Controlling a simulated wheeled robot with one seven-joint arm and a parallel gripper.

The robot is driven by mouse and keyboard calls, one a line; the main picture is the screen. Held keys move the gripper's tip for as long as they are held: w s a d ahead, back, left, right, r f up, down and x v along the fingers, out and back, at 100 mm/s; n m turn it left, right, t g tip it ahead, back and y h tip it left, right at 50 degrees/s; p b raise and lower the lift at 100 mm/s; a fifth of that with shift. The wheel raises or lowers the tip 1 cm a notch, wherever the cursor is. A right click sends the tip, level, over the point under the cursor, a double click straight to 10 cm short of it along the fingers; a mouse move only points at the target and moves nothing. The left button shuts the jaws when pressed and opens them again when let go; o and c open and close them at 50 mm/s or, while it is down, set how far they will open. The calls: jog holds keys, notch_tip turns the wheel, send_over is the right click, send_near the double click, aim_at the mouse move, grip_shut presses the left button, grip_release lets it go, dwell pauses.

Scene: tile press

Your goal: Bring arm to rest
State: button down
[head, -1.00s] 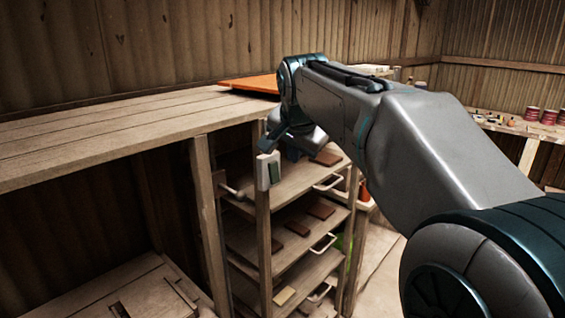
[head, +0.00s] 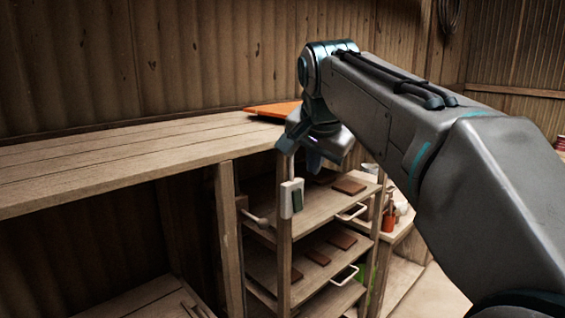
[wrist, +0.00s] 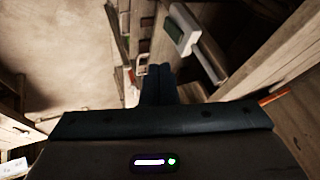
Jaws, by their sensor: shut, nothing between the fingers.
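My gripper (head: 314,160) hangs at the end of my bent arm, in front of the upper part of a wooden shelf rack (head: 285,240). In the wrist view its two dark fingers (wrist: 159,78) lie together, shut with nothing between them. A small white and green box (head: 291,198) on the rack's front post is just below and left of the gripper; it also shows in the wrist view (wrist: 183,32), apart from the fingers.
A long wooden bench (head: 110,160) runs along the left wall with an orange board (head: 272,110) at its right end. Rack shelves carry brown tiles (head: 348,187) and have white handles (head: 345,276). Bottles (head: 389,215) stand on a shelf to the right. Floor (head: 440,292) is clear at lower right.

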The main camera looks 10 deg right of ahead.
jog(key=s+f+n+g, duration=0.1)
jog(key=s+f+n, duration=0.3)
jog(key=s+f, duration=0.6)
jog(key=s+d+f+n+g, duration=0.1)
jog(key=s+f+n, duration=0.3)
jog(key=s+f, duration=0.7)
notch_tip(320, 180, down, 7)
jog(key=shift+f+n+g+y, duration=0.1)
jog(key=shift+n+g+y, duration=0.25)
jog(key=shift+g, duration=0.45)
